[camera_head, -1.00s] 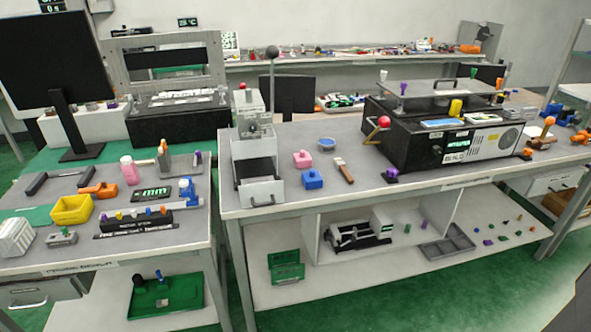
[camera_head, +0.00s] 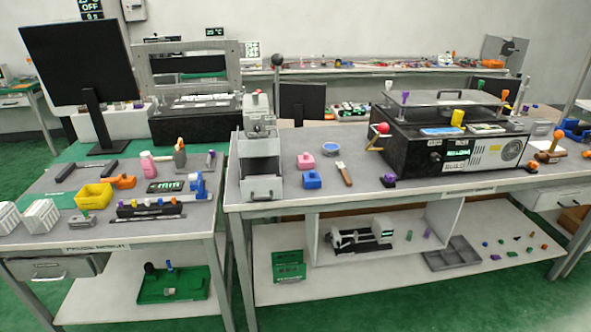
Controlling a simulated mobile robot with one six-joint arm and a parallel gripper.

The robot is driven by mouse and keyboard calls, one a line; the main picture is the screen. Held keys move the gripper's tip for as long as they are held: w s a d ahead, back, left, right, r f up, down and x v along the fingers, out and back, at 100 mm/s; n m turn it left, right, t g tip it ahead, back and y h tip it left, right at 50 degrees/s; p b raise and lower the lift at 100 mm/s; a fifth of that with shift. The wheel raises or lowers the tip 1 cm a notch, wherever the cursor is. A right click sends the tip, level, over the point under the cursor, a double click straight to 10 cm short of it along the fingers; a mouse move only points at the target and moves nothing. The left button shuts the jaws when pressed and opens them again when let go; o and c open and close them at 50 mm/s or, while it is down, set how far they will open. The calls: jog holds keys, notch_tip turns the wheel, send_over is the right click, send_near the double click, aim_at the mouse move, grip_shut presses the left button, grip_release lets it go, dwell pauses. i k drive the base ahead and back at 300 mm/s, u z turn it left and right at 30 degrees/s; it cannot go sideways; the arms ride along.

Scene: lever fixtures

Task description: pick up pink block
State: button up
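The pink block (camera_head: 305,161) sits on the grey top of the right-hand workbench, a small block with a raised knob-like top. A blue block (camera_head: 312,180) of similar shape sits just in front of it. A small blue bowl (camera_head: 330,148) is behind and to the right of the pink block. A brush-like tool with a wooden handle (camera_head: 343,172) lies to the right. Nothing covers the pink block. My gripper is not in this view.
A grey lever machine (camera_head: 261,160) stands left of the blocks. A black box device (camera_head: 450,145) with a red-knobbed lever (camera_head: 382,129) stands to the right. The bench front edge (camera_head: 400,192) is clear before the blocks. The left bench (camera_head: 70,230) holds a yellow bin (camera_head: 93,196) and a monitor (camera_head: 82,65).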

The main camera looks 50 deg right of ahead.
aim_at(309, 164)
jog(key=z, duration=0.15)
jog(key=i, duration=0.9)
